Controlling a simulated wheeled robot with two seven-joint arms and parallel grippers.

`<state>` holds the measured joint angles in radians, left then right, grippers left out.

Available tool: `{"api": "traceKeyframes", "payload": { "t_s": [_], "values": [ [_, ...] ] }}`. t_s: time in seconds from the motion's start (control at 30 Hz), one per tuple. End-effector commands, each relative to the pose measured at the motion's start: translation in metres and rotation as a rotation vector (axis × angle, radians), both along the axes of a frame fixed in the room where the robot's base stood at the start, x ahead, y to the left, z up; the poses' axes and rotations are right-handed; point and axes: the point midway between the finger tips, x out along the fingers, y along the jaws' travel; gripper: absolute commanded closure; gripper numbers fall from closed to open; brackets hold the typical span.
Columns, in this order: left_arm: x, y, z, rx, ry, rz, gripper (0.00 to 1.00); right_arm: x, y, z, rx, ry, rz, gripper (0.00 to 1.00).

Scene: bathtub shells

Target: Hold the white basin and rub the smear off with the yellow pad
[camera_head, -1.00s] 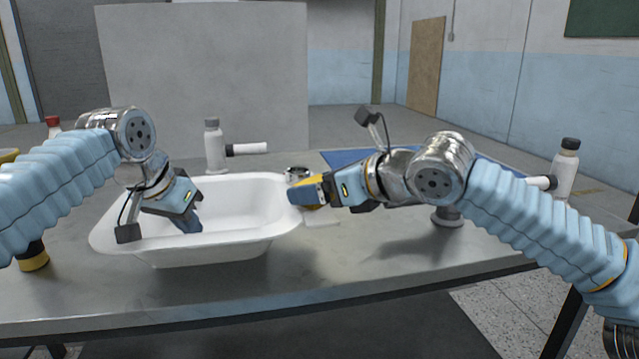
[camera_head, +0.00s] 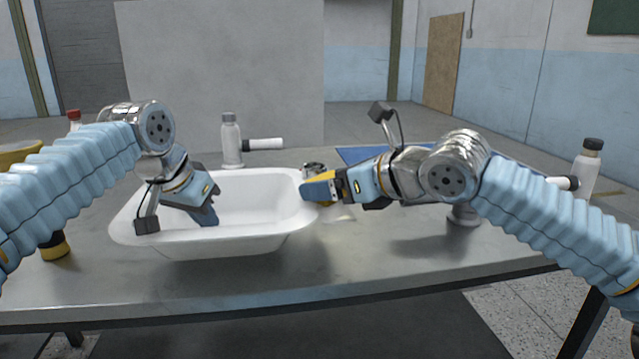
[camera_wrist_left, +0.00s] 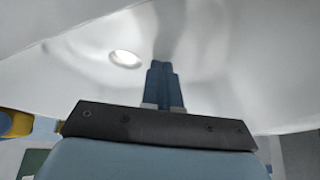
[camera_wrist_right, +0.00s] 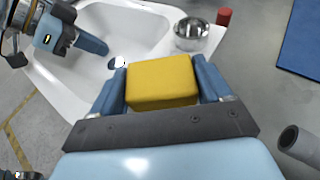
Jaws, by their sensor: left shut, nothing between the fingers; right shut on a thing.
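The white basin (camera_head: 258,240) stands on the grey table, and its inside fills most of the left wrist view (camera_wrist_left: 225,70). My left gripper (camera_head: 210,216) is shut and empty, with its fingers pointing down inside the basin; the closed fingers also show in the left wrist view (camera_wrist_left: 164,85). My right gripper (camera_wrist_right: 162,85) is shut on the yellow pad (camera_wrist_right: 162,80) and holds it at the basin's right rim. In the head view the pad (camera_head: 319,182) is partly hidden by the fingers. I cannot make out the smear clearly in any view.
A blue mat (camera_head: 355,155) lies behind my right arm. Another bottle (camera_head: 588,165) stands far right.

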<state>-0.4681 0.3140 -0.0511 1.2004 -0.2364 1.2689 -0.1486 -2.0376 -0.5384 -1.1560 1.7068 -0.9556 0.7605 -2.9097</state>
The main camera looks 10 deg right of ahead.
Motion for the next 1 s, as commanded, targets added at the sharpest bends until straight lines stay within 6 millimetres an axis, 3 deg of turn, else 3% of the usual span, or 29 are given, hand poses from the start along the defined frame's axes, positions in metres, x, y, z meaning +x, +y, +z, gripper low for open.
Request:
{"api": "traceKeyframes", "payload": {
  "t_s": [0.47, 1.0],
  "values": [
    [0.000, 0.000, -0.006, 0.006, 0.014, 0.000, 1.00, -0.015, -0.006, -0.003, -0.003, 0.000, 0.000, 0.51],
    [0.000, 0.000, -0.006, 0.007, 0.013, 0.000, 1.00, -0.015, 0.030, -0.003, -0.003, 0.002, -0.001, 0.51]
  ]
}}
